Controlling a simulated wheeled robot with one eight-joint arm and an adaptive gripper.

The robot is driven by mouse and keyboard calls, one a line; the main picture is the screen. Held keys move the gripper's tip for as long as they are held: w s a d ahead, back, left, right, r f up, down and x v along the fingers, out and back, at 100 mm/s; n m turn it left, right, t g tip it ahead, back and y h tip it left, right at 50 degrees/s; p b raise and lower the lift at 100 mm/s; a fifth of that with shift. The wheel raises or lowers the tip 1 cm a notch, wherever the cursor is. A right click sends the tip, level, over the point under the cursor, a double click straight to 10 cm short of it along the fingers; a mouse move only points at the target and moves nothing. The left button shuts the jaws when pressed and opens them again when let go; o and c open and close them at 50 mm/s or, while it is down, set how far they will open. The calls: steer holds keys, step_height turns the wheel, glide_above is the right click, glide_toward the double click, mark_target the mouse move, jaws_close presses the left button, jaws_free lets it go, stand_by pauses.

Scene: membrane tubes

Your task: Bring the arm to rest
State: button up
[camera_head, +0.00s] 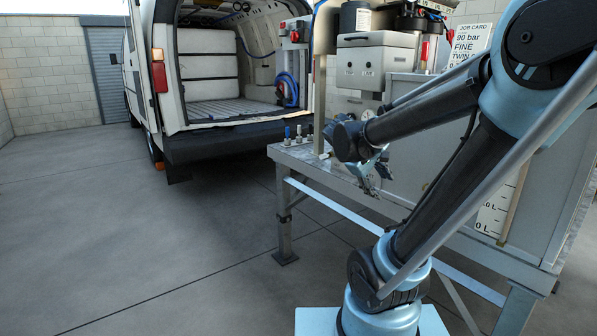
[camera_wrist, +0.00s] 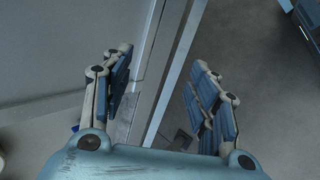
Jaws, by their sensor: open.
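My gripper (camera_head: 376,176) hangs at the end of my folded arm, just over the front edge of the grey metal bench (camera_head: 300,157). In the wrist view my gripper (camera_wrist: 160,95) has its two blue-padded fingers spread wide apart. Nothing is held between them. The bench's edge rail (camera_wrist: 172,65) runs below and between the fingers. I cannot tell from these views whether the gripper touches the bench.
A grey box unit with gauges (camera_head: 375,60) and a job card (camera_head: 470,42) stand on the bench. Small fittings (camera_head: 298,135) sit at its left end. A white van (camera_head: 145,60) with open rear stands behind. The concrete floor (camera_head: 130,240) at left is clear.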

steer(key=s+a+f+m+y, duration=0.3)
steer(key=s+f, duration=0.3)
steer(key=s, duration=0.2)
steer(key=s+a+f+m+g+y, duration=0.1)
steer(key=s+a+f+m+y, duration=0.2)
steer(key=s+f, duration=0.3)
steer(key=shift+s+a+m+g+y, duration=0.3)
steer(key=shift+s+m+y, duration=0.4)
steer(key=shift+s, duration=0.35)
steer(key=shift+w+f, duration=0.2)
steer(key=shift+w, duration=0.25)
stand_by(1.9)
